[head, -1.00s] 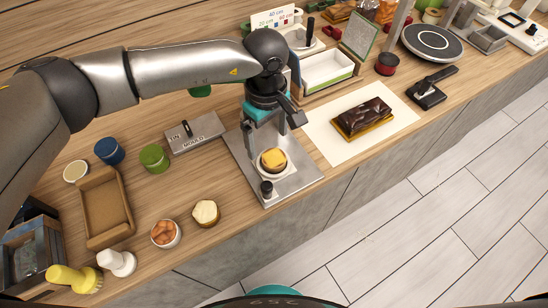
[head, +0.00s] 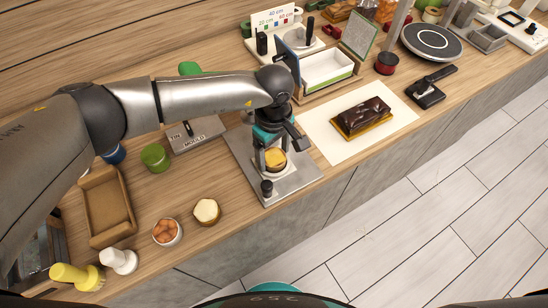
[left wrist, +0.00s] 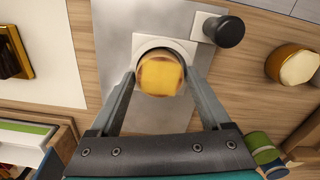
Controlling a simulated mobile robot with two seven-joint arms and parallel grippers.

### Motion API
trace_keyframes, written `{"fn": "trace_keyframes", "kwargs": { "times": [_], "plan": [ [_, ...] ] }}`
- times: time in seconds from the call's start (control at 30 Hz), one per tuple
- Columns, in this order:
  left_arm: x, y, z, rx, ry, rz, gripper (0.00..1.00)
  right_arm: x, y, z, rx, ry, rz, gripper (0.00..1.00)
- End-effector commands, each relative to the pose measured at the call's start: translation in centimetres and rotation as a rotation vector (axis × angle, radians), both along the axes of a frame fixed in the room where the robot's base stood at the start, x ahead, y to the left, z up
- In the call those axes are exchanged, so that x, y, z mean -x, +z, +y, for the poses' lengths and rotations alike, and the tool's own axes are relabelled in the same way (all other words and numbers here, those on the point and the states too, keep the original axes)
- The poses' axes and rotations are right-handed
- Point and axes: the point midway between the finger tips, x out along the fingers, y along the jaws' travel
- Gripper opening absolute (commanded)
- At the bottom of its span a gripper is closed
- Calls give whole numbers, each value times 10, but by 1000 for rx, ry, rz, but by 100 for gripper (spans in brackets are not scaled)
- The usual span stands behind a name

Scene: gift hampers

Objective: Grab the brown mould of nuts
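A small round brown mould with a yellow top (head: 275,157) stands on a white square pad on the metal plate (head: 241,160). Its yellow top fills the middle of the left wrist view (left wrist: 161,77). I cannot make out nuts in it. My left gripper (head: 272,150) is lowered over it from above. In the left wrist view its two fingers (left wrist: 162,76) stand apart, one on each side of the mould, with what looks like a slight gap. A similar brown mould with a cream top (head: 206,211) stands to the left. My right gripper is not in view.
A black knob (head: 267,187) stands on the plate's front corner, close to the mould. A white bowl of brown pieces (head: 167,232) and a brown tray (head: 106,205) are on the left. A chocolate cake (head: 361,116) lies on a white sheet to the right.

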Motion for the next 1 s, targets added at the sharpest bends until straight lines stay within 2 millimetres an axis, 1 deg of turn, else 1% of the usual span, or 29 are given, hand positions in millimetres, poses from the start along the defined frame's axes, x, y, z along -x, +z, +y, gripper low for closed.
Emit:
{"fn": "trace_keyframes", "kwargs": {
  "times": [0.03, 0.07, 0.57, 0.83, 1.0],
  "plan": [
    [0, 0, 0, 0, 0, 0, 74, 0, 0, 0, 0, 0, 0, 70],
    [0, 0, 0, 0, 0, 0, 71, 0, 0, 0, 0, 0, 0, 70],
    [0, 1, 0, 0, 1, 0, 15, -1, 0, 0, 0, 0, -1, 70],
    [-1, 2, 0, 0, 1, -1, 14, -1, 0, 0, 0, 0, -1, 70],
    [-1, 14, 0, 1, 1, -2, 14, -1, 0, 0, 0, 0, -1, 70]
  ]
}}
